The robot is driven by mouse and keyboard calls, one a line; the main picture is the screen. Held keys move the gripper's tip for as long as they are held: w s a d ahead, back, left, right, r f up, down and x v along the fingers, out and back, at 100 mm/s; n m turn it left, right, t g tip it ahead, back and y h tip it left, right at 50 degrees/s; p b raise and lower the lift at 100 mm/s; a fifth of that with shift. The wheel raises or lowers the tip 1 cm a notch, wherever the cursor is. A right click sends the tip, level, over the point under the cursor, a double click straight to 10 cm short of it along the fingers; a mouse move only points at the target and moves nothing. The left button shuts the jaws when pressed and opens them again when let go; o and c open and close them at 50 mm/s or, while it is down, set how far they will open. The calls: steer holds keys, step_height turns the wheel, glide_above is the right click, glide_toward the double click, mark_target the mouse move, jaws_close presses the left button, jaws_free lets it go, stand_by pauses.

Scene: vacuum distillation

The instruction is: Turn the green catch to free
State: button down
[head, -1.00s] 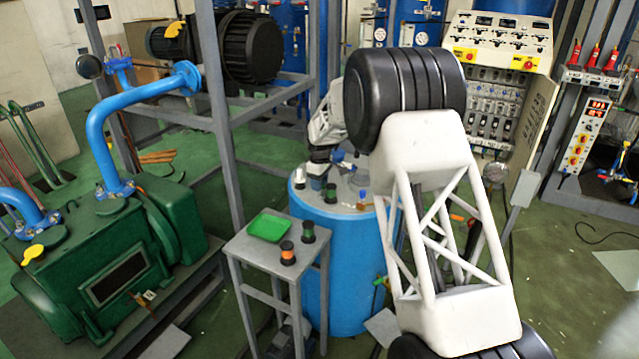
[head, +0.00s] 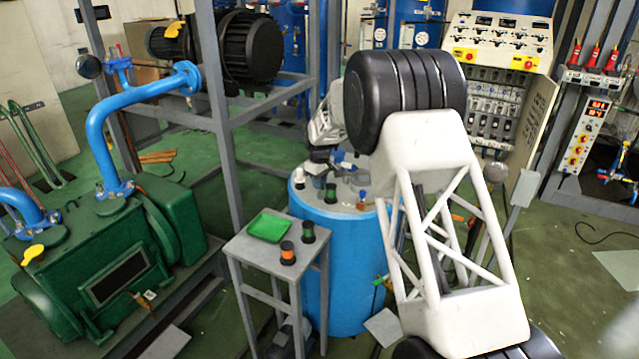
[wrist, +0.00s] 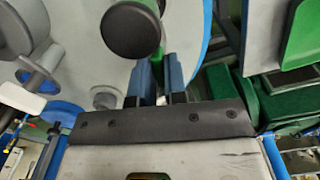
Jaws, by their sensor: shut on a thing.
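The green catch (wrist: 156,56) shows as a narrow green piece in the wrist view, partly hidden beside a round black knob (wrist: 131,29). My gripper (wrist: 159,72) has its two blue fingers close on either side of the green piece, and it is shut on it. The turned angle of the catch is hard to tell. In the head view my gripper (head: 335,158) is over the top of the blue drum (head: 345,265), small and partly hidden by my arm.
Black-capped fittings (head: 331,193) stand on the drum lid. A grey stand (head: 243,245) beside it holds a green tray (head: 268,227) and two small capped pieces, one orange-banded (head: 288,253). A grey frame post (head: 222,110) rises behind, and a green pump (head: 120,270) stands at left.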

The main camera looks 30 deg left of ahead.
steer(key=shift+m, duration=0.9)
steer(key=c, duration=1.2)
jaws_free()
steer(key=shift+o, duration=0.2)
steer(key=shift+r, duration=0.15)
steer(key=shift+r, duration=3.75)
